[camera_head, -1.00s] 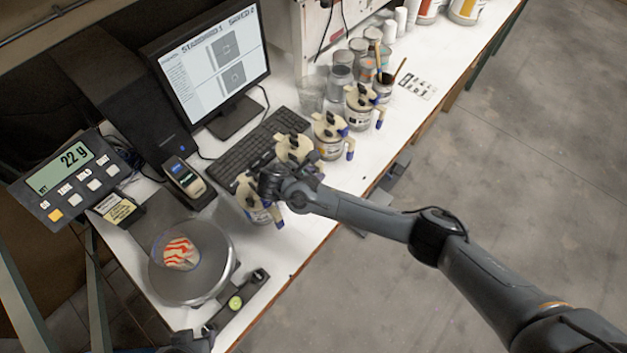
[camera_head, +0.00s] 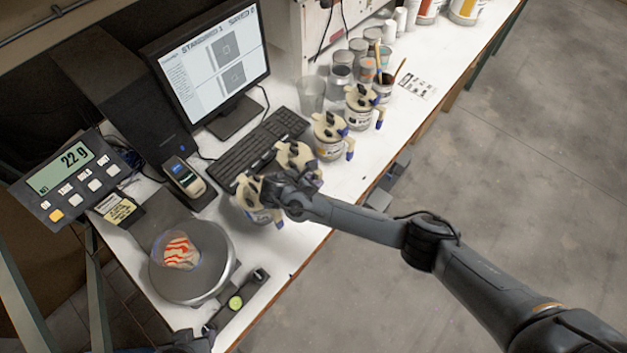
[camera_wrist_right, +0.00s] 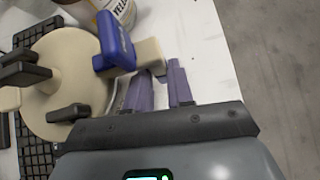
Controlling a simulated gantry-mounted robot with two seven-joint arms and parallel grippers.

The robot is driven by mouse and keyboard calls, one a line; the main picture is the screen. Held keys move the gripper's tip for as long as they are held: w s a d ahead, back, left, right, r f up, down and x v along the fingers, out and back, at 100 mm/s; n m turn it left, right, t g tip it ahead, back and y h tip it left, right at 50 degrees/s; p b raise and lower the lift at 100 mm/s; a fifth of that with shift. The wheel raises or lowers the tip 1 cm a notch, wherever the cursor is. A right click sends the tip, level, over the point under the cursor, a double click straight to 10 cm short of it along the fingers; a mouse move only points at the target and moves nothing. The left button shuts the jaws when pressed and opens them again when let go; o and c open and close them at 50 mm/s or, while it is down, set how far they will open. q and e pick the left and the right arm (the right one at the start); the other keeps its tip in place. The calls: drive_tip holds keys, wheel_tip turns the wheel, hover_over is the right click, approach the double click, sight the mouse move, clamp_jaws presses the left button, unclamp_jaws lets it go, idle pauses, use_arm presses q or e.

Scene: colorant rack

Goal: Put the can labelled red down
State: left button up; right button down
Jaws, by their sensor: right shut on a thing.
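My right gripper (camera_head: 312,180) is shut at the spout side of a cream-lidded can (camera_head: 295,157), the second from the front in the row. In the right wrist view the purple fingers of the right gripper (camera_wrist_right: 160,85) lie by the cream spout with the blue cap of this can (camera_wrist_right: 70,85). Its label is hidden, so I cannot read its colour. It looks upright; whether its base touches the table is hidden. A dark part at the bottom edge looks like my left gripper (camera_head: 190,342); its fingers are not clear.
A similar can (camera_head: 250,190) stands nearer, and two more (camera_head: 330,125) (camera_head: 361,97) stand farther along. The can beyond mine reads yellow (camera_wrist_right: 122,10). The keyboard (camera_head: 240,155) lies behind. A scale (camera_head: 222,275) with a striped cup stands at the front. The table's right edge is close.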

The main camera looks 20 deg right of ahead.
drive_tip(key=c, duration=1)
unclamp_jaws()
drive_tip(key=shift+r, duration=0.1)
drive_tip(key=v, duration=1.2)
